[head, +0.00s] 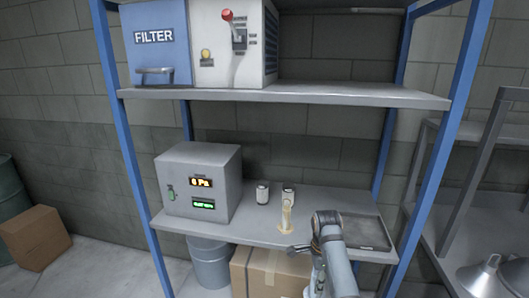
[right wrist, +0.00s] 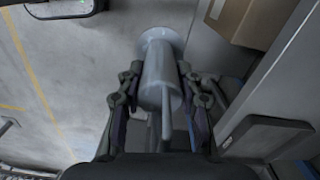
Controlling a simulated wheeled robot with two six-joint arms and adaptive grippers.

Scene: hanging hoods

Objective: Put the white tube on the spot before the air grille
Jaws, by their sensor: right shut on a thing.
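My right gripper (head: 297,248) is at the front edge of the lower shelf. In the right wrist view my right gripper (right wrist: 157,90) is shut on a pale tube (right wrist: 160,72) with a wide round foot and a thin rod. A cream-looking tube with a flared foot (head: 286,216), apparently the same one, stands upright near the gripper in the head view. A slatted grille (head: 271,45) shows on the right side of the upper cabinet. I cannot make out a marked spot before it. My left gripper is not in view.
The upper shelf (head: 350,94) is bare right of the cabinet. A cardboard box (head: 268,274) stands below.

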